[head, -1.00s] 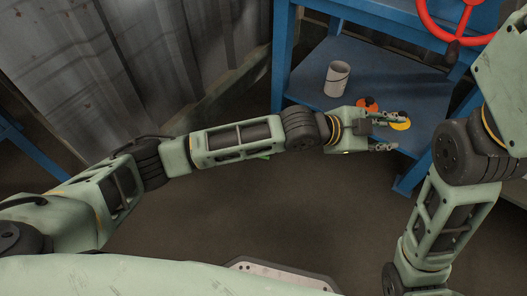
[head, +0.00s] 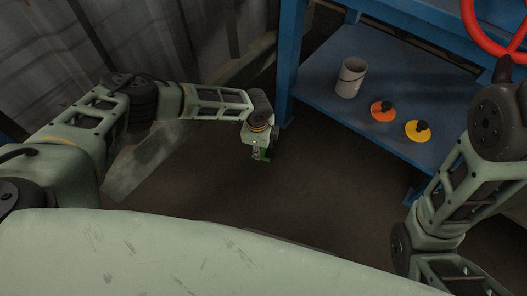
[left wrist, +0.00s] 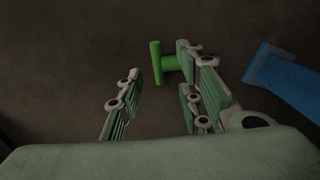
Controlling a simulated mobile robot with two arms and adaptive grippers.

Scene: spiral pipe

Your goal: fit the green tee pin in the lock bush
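The green tee pin (left wrist: 156,64) lies on the dark floor in the left wrist view, its bar upright in the picture and its stem pointing right. It shows as a small green patch in the head view (head: 265,156), partly hidden by my left gripper (head: 258,153). That gripper points down and is open. In the left wrist view its fingers (left wrist: 160,60) are spread apart, with the pin between or just beyond the tips; contact cannot be told. A pale upright cylinder with a dark band (head: 350,78) stands on the blue shelf; whether it is the lock bush is unclear. My right gripper is out of view.
The blue shelf (head: 330,57) also holds an orange disc (head: 379,115) and a yellow disc (head: 413,136), each with a black knob. A blue leg (head: 289,70) stands right of my left gripper. A red wheel (head: 481,32) is at the upper right. Floor in front is open.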

